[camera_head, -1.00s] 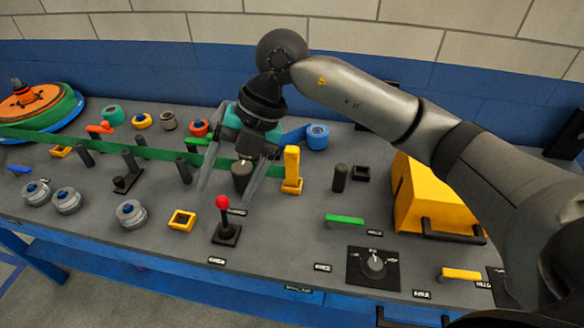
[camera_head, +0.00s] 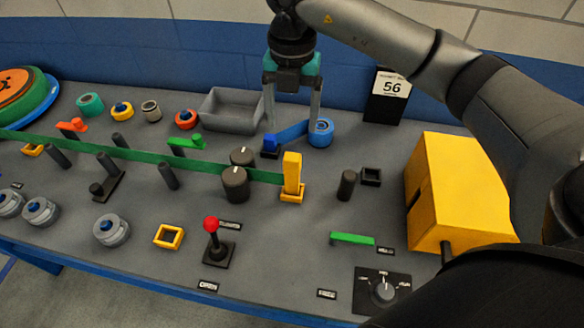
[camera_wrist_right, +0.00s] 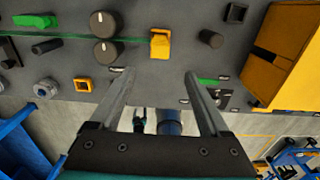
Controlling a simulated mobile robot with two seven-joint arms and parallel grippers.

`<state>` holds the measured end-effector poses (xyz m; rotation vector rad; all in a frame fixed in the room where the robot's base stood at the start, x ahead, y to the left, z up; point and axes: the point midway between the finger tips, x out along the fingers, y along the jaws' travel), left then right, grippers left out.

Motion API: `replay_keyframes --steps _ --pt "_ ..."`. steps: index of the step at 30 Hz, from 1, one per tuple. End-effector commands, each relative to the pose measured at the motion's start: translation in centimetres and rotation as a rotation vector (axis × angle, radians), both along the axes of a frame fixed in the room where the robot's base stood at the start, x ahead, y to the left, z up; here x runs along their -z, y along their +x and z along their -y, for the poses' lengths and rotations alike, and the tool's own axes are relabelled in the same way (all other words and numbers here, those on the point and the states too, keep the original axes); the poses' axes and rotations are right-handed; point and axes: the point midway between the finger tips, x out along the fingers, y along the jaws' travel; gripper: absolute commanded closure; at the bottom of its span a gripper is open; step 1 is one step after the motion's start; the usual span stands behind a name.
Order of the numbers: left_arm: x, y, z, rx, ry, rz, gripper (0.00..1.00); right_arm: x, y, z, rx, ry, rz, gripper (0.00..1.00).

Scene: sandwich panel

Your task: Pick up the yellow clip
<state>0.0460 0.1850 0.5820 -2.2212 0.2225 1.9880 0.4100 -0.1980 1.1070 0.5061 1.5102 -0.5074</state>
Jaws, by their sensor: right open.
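The yellow clip (camera_head: 291,174) stands upright in a yellow square base at the middle of the panel, at the right end of a green band (camera_head: 140,153). It also shows in the right wrist view (camera_wrist_right: 159,43), at the top middle, ahead of the fingertips. My right gripper (camera_head: 292,125) is open and empty. In the head view it points down behind the clip, near a blue roll (camera_head: 320,132), and is apart from the clip. The wrist view shows the gripper's spread fingers (camera_wrist_right: 150,80) with nothing between them. My left gripper is not in view.
Two dark knobs (camera_head: 235,184) stand left of the clip and a dark peg (camera_head: 346,184) right of it. A red-tipped lever (camera_head: 212,226) is in front. A grey bin (camera_head: 231,110) lies behind, and a large yellow box (camera_head: 455,190) stands at the right.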

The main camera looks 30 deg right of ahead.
Motion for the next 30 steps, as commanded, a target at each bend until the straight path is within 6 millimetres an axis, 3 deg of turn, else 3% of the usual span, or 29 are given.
replay_keyframes --steps 4,9,19,24,30 --pt "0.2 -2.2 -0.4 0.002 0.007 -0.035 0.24 3.6 -0.1 0.1 0.001 -0.002 -0.006 0.2" --pt "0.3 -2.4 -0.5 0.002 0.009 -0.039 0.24 6.4 0.0 0.0 0.0 0.0 -0.004 0.2" --pt "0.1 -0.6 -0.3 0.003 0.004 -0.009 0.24 9.3 0.1 0.1 0.0 -0.001 -0.004 0.2" --pt "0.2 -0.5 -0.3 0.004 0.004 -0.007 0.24 11.8 0.3 0.2 0.0 0.0 -0.004 0.2" --pt "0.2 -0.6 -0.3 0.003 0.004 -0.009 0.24 12.7 0.4 0.2 -0.002 0.0 -0.001 0.2"
